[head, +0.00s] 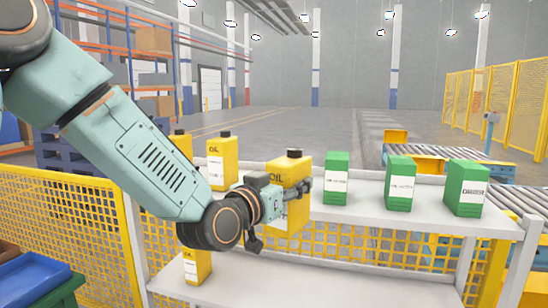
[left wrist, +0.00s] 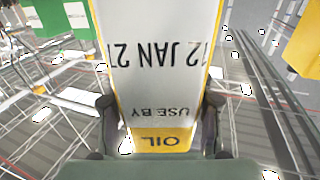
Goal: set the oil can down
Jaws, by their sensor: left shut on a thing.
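The yellow oil can (head: 291,172) with a black cap is held upright in my left gripper (head: 283,193). In the left wrist view its white label (left wrist: 160,50) reads USE BY 12 JAN 27, upside down. The two fingers of my left gripper (left wrist: 159,118) are shut on the can's sides. In the head view the can's lower end overlaps the front edge of the upper shelf (head: 370,213); I cannot tell whether it touches the shelf. My right gripper is not in view.
Yellow oil cans (head: 219,158) stand at the upper shelf's left, and another (head: 197,266) is on the lower shelf (head: 290,288). Green boxes (head: 337,178) stand on the upper shelf's right. A yellow mesh fence (head: 85,225) is at left, a roller conveyor (head: 500,180) at right.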

